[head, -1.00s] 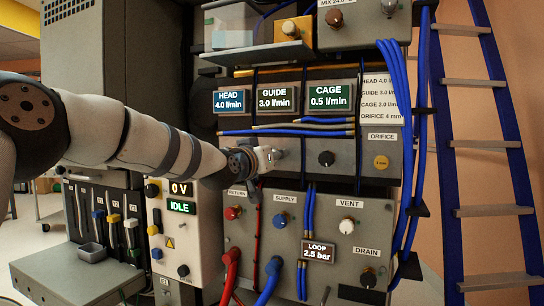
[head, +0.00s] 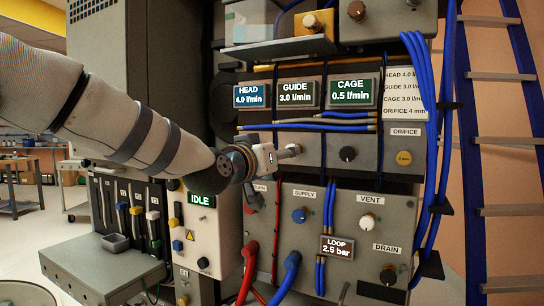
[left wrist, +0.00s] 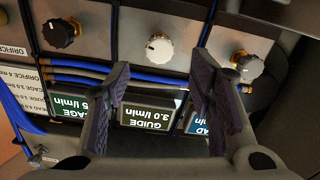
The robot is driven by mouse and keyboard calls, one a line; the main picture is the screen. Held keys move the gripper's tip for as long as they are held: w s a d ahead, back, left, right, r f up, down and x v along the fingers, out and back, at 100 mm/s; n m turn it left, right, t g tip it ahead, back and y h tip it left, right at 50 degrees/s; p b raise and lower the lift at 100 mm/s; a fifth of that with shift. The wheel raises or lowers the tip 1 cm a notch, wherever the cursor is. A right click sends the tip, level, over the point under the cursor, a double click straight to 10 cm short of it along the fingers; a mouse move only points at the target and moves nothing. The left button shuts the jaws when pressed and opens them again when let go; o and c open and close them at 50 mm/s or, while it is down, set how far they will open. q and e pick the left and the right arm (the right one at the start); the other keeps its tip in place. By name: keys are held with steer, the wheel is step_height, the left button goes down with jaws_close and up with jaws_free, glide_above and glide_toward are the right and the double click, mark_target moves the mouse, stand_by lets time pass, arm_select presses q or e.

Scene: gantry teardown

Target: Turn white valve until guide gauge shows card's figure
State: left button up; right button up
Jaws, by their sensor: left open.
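The white valve (left wrist: 158,47) is the middle knob of a row in the upside-down left wrist view. It shows between and beyond the fingers of my left gripper (left wrist: 160,80), which is open, with nothing between its pads. In the head view my left gripper (head: 278,155) is at the panel, left of the black knob; it covers much of the valve's area there. The guide gauge (head: 298,94) reads 3.0 l/min; it also shows in the left wrist view (left wrist: 149,113). The card (head: 404,94) lists GUIDE 3.0 l/min. My right gripper is not in view.
The head gauge (head: 252,95) reads 4.0 and the cage gauge (head: 353,90) 0.5 l/min. A black knob (head: 347,153) is right of the gripper. Blue tubes (head: 335,122) run above the knobs. Red and blue hoses hang below. A ladder (head: 507,142) stands right.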

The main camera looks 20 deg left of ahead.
arm_select(q)
steer(key=s, duration=0.4)
steer(key=shift+a, duration=0.25)
step_height(320, 180, down, 23)
steer(key=s+d+g, duration=0.1)
steer(key=s+g, duration=0.2)
steer(key=g, duration=0.2)
steer(key=s+f+g+y, duration=0.1)
steer(key=s+f+g, duration=0.2)
steer(key=s+f, duration=0.55)
steer(key=s+f+g, duration=0.3)
steer(key=s+f, duration=0.2)
steer(key=f, duration=0.7)
steer(key=s+f+g, duration=0.2)
steer(key=s+f, duration=0.2)
steer(key=s, duration=0.6)
steer(key=s+a+f+g, duration=0.1)
steer(key=s+f+g, duration=0.2)
steer(key=s, duration=0.7)
steer(key=s+a+f+g+y, duration=0.1)
steer(key=s+f+g, duration=0.2)
steer(key=s, duration=0.8)
step_height(320, 180, down, 3)
steer(key=shift+a+r, duration=0.2)
